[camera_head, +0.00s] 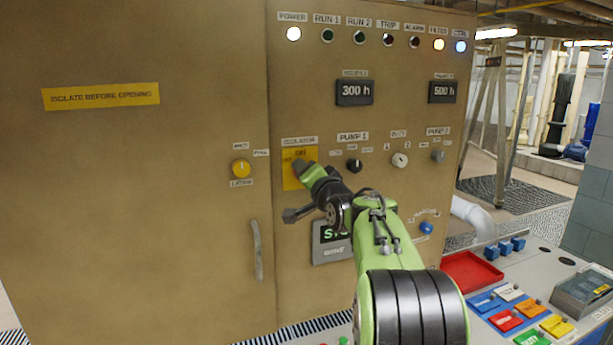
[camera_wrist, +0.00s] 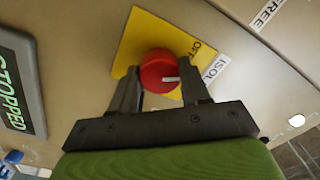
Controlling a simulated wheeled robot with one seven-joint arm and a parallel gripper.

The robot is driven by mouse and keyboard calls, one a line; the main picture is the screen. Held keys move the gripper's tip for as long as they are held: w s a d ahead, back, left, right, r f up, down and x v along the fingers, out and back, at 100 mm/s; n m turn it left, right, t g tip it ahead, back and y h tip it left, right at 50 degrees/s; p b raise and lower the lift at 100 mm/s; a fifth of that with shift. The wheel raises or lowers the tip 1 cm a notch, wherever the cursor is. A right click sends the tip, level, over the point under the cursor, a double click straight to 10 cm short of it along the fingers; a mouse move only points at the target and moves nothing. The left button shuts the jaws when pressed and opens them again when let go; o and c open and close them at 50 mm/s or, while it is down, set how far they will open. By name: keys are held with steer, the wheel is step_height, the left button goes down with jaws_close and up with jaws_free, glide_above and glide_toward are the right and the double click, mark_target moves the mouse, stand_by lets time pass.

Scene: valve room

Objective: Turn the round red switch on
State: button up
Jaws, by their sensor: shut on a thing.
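The round red switch (camera_wrist: 160,71) sits on a yellow plate (camera_wrist: 135,42) under the isolator label on the cabinet front. In the wrist view a white mark on the knob points right, and the word OFF shows on the plate. My gripper (camera_wrist: 160,92) is at the knob, with one finger on each side, shut on it. In the head view the yellow plate (camera_head: 289,182) shows, and my gripper (camera_head: 303,172) covers most of the knob.
A black pump knob (camera_head: 354,165) is close on the right. A display panel reading STOPPED (camera_wrist: 15,85) is below the switch. A red tray (camera_head: 470,271) lies at lower right.

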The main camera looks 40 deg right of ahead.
steer(key=m, duration=0.5)
steer(key=shift+m, duration=0.4)
steer(key=shift+f, duration=0.1)
steer(key=o, duration=1.1)
steer(key=shift+c, duration=0.2)
steer(key=b+v, duration=0.4)
steer(key=v, duration=1.1)
steer(key=shift+s, duration=0.3)
steer(key=shift+a+f, duration=0.1)
steer(key=shift+a, duration=0.15)
